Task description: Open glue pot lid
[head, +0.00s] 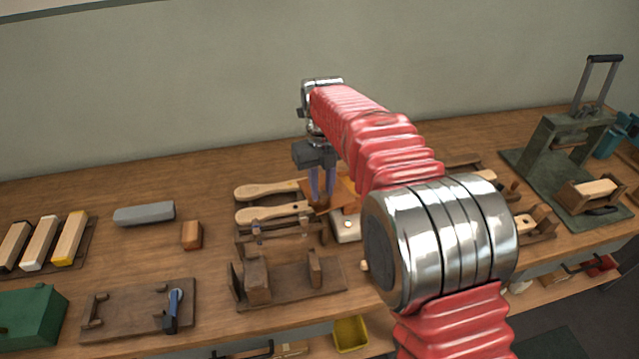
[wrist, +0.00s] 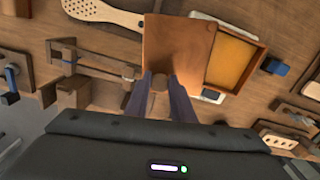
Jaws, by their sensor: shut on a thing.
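The glue pot (wrist: 264,60) is a shallow wooden box with amber glue inside, in the upper middle of the wrist view. Its flat orange-brown lid (wrist: 178,45) lies to the left of the exposed glue and covers the left part of the pot in this view. The lid also shows in the head view (head: 343,189), partly behind my arm. My gripper (wrist: 159,92) is shut on the small wooden tab (wrist: 158,81) at the lid's near edge. In the head view my gripper (head: 321,202) points down at the bench, and the pot itself is mostly hidden.
Wooden paddles with holes (head: 270,213) lie left of my gripper. A wooden jig (head: 292,283) stands in front of them. A grey block (head: 144,214) and a small brown block (head: 191,235) lie further left. A green lever press (head: 562,140) stands at the right.

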